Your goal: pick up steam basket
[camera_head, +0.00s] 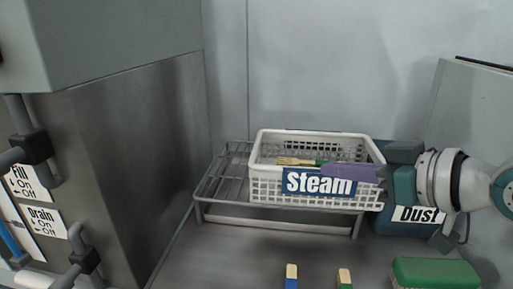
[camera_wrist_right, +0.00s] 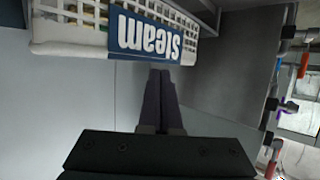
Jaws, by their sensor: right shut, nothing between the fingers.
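The steam basket (camera_head: 264,190) is a white perforated plastic basket with a blue "Steam" label (camera_head: 319,184). It sits upright on a grey wire rack in the head view. Inside it lie wooden-handled items, partly hidden by its wall. My right gripper (camera_head: 330,172) comes in from the right, its purple fingers lying across the basket's front near the label. In the right wrist view the basket (camera_wrist_right: 75,32) appears upside down at the top, and the shut, empty fingers (camera_wrist_right: 160,72) point at its label edge. Contact cannot be told. My left gripper is not in view.
The wire rack (camera_head: 211,191) stands on a grey counter (camera_head: 240,255). A blue "Dust" container (camera_head: 395,222) is right of the basket, partly behind my arm. A green brush (camera_head: 436,273) and two small handles (camera_head: 291,277) are in front. A metal cabinet (camera_head: 140,150) is at left.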

